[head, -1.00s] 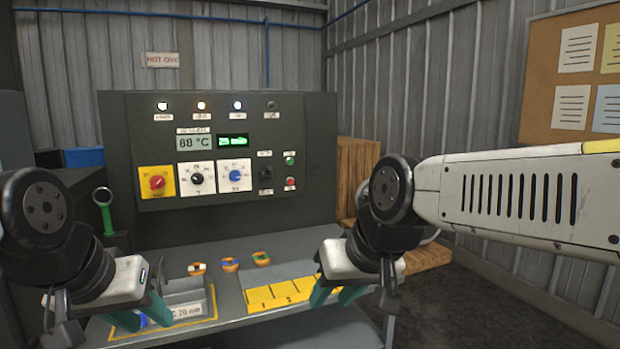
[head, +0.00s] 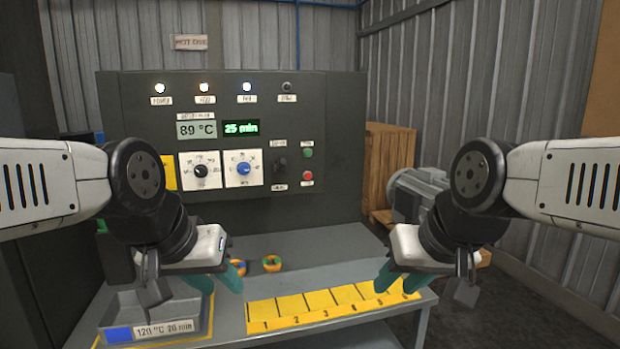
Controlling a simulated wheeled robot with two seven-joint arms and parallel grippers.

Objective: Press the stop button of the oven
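The oven's dark control panel (head: 340,110) stands ahead. On its right side are a red button (head: 307,176) and, above it, a green button (head: 308,153); their small labels are too blurred to read. The displays show 89 °C (head: 196,129) and 25 min (head: 241,128). My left gripper (head: 222,277) is low over the bench, left of the buttons, with teal fingers apart and seemingly nothing between them. My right gripper (head: 398,279) is low at the bench's right, fingers apart and empty. Neither touches the panel.
A grey tray (head: 115,300) labelled 120 °C 20 min sits at the bench's left. Small coloured rings (head: 272,263) lie near my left gripper. A yellow numbered strip (head: 300,306) runs along the front. A wooden crate (head: 388,160) and a grey motor (head: 418,190) stand right.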

